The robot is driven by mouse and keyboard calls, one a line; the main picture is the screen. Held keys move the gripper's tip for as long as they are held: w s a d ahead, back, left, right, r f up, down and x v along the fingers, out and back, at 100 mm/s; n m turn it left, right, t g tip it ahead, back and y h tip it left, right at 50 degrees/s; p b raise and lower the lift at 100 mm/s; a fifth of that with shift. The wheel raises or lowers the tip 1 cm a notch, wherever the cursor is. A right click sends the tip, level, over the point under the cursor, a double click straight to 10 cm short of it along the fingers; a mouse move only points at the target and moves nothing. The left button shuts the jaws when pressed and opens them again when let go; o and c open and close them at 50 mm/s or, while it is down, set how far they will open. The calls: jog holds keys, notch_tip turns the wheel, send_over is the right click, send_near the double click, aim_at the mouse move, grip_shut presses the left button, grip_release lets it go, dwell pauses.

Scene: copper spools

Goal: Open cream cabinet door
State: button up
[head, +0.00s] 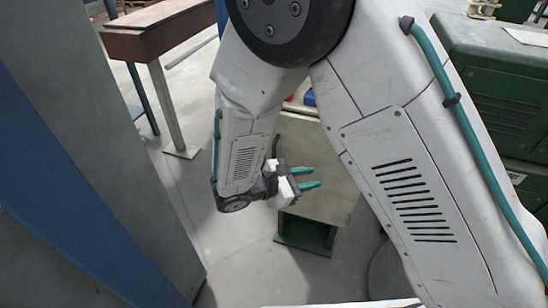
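My gripper (315,177) hangs near the middle of the head view, its two teal fingers pointing right. The fingers are apart with nothing visible between them. Beyond and below them is a cream, flat-faced cabinet-like piece (336,205) with a dark green open lower part (305,234). The fingers overlap its cream face in the picture; I cannot tell whether they touch it. No handle or door gap can be made out, and my arm hides part of its upper and right side.
A tall grey panel (100,150) with a blue side (60,190) stands close at left. A brown-topped table (160,28) is at the upper left. Green cabinets (500,75) stand at right. Grey floor (235,250) is bare between the panel and the cream piece.

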jog(key=w+a+f+n+t+y, duration=0.1)
jog(key=w+a+f+n+t, duration=0.2)
jog(key=a+f+n+t, duration=0.25)
jog(key=n+t+y, duration=0.3)
jog(key=n+t, duration=0.1)
send_near(274, 157)
jog(key=w+d+f, duration=0.1)
jog(key=w+d, duration=0.1)
jog(key=x, duration=0.5)
jog(key=a+x, duration=0.1)
jog(key=x, duration=0.1)
jog(key=shift+w+d+r, duration=0.1)
jog(key=shift+w+d, duration=0.2)
jog(key=shift+w, duration=0.3)
grip_shut()
